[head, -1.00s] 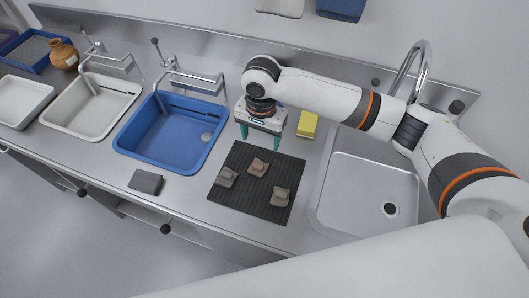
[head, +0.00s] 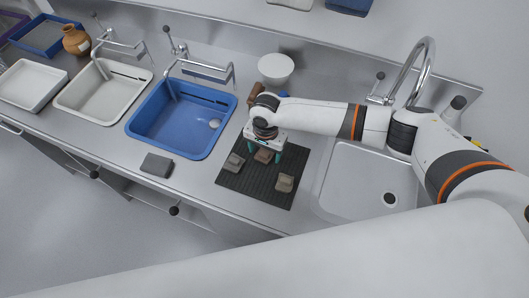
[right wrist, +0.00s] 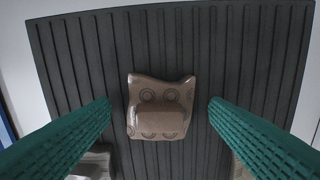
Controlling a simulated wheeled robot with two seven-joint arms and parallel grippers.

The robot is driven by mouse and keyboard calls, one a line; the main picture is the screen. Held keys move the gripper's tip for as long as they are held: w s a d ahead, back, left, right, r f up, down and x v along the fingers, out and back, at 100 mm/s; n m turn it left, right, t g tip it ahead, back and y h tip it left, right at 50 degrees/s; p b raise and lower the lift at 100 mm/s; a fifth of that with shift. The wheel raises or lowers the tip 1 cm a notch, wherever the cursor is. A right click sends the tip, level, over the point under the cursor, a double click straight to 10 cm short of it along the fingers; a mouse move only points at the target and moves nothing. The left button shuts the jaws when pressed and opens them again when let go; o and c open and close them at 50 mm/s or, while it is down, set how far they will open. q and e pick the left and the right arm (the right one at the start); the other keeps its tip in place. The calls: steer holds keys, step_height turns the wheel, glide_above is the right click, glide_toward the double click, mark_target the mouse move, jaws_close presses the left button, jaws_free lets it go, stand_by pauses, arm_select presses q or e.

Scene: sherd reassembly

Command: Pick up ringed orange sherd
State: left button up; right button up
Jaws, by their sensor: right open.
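A brownish-orange sherd with ring marks (right wrist: 148,124) lies on the dark ribbed mat (right wrist: 70,60), centred between my right gripper's fingers in the right wrist view. It has a raised block across its middle. In the head view it is the middle sherd (head: 263,157), partly hidden by the gripper. My right gripper (head: 264,155) is open above it, with a green finger on each side and clear gaps between. Two greyer sherds lie on the mat, one to the left (head: 234,162) and one to the right (head: 285,183). My left gripper is not in view.
A blue basin (head: 150,127) stands left of the mat, a steel sink (head: 360,165) to its right. A white bowl (head: 275,68) and a brown object (head: 255,92) stand behind the gripper. A dark grey block (head: 157,165) lies near the front edge.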

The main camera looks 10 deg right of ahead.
steer(key=c, duration=1.1)
